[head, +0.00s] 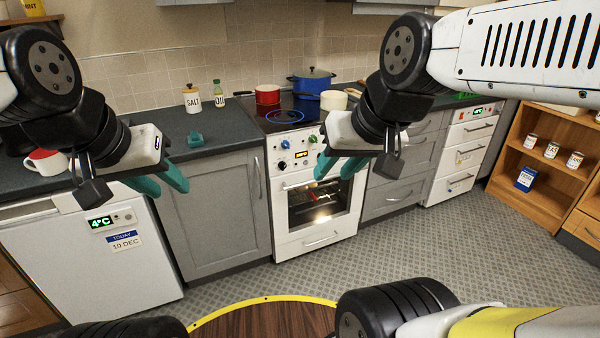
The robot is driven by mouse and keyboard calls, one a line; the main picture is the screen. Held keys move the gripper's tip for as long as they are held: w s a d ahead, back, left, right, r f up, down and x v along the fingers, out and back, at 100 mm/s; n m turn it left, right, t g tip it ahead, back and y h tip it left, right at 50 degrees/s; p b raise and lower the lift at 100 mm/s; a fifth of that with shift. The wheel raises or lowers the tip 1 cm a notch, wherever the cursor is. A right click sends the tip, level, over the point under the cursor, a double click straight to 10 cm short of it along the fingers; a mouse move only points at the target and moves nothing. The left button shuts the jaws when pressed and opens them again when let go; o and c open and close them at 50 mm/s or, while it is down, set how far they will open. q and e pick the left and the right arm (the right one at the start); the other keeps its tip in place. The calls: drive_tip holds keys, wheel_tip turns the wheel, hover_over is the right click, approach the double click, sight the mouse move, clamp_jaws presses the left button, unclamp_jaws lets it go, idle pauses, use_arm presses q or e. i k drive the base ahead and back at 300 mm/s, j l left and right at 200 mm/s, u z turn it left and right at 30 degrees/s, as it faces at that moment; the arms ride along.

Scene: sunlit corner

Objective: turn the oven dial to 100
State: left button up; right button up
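The white oven (318,229) stands in the middle of the head view, its door shut and its window lit. Its front panel carries a blue knob (285,144), a green knob (312,138), a dark dial (282,165) and a small orange display (301,155). The display's reading and the dial's marks are too small to read. My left gripper (169,189) is open and empty, in front of the grey cabinet left of the oven. My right gripper (335,174) is open and empty, appearing over the oven's right side, apart from the dial.
On the hob are a red pot (267,95), a blue pot (311,83) and a cream pot (334,100). A salt jar (192,99) and oil bottle (218,94) stand on the left counter (225,115). A white fridge (100,265) stands at left. The floor (400,260) before the oven is clear.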

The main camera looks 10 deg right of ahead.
sight(282, 164)
drive_tip(key=i+l, duration=0.1)
drive_tip(key=l, duration=0.2)
drive_tip(key=i+l, duration=0.1)
drive_tip(key=l, duration=0.2)
drive_tip(key=i+l, duration=0.15)
drive_tip(key=l, duration=0.2)
drive_tip(key=i+l, duration=0.1)
drive_tip(key=l, duration=0.2)
